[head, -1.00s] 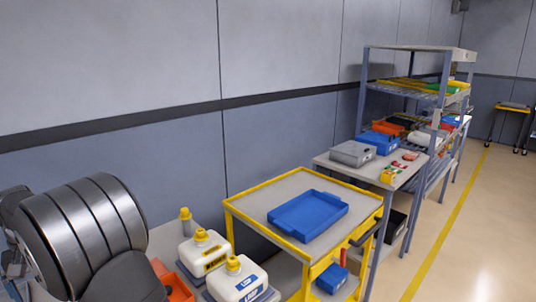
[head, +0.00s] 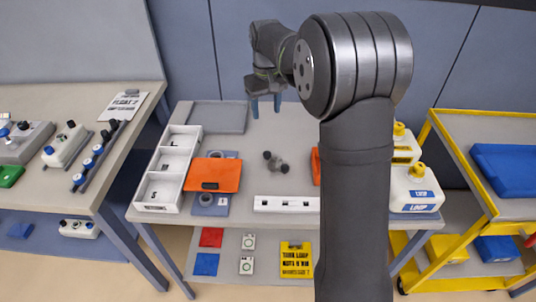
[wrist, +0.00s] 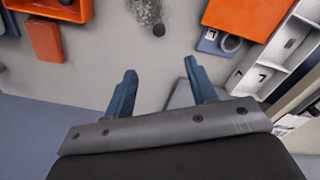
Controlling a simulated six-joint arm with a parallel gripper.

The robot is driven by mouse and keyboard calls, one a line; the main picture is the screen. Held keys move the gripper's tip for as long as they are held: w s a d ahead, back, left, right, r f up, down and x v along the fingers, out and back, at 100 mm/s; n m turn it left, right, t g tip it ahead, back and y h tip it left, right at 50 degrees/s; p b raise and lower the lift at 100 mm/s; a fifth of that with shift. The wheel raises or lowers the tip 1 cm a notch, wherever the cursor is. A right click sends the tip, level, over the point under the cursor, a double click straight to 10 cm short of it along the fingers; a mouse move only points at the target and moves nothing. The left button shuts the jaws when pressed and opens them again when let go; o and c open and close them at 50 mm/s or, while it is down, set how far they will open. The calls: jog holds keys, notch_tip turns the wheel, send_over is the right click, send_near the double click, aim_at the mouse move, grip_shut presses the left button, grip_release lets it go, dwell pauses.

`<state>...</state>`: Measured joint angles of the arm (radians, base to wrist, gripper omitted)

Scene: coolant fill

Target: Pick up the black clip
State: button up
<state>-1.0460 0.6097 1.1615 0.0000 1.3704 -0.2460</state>
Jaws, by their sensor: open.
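A small dark grey piece with round black ends (head: 275,162) lies on the middle table; I cannot tell whether it is the black clip. In the wrist view a mesh-like grey piece with a black round end (wrist: 158,30) shows at the top edge, partly cut off. My gripper (head: 266,104) is above the back of the table, with its blue fingers pointing down. In the wrist view the fingers of my gripper (wrist: 160,68) are spread apart, with nothing between them.
A white compartment tray (head: 168,180), an orange box (head: 213,174) and a white slotted strip (head: 286,204) surround the dark piece. A grey flat tray (head: 220,117) lies at the back. White jugs (head: 415,188) stand at the right. My arm hides part of the table.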

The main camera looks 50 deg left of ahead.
jog(key=n, duration=0.3)
send_over(267, 153)
jog(key=f, duration=1.2)
jog(key=shift+s+d+f, duration=0.1)
jog(key=shift+s, duration=0.1)
jog(key=shift+w+f, duration=0.15)
jog(key=shift+f, duration=1.2)
jog(key=shift+w+f, duration=0.1)
jog(key=shift+f, duration=1.2)
jog(key=c, duration=1.1)
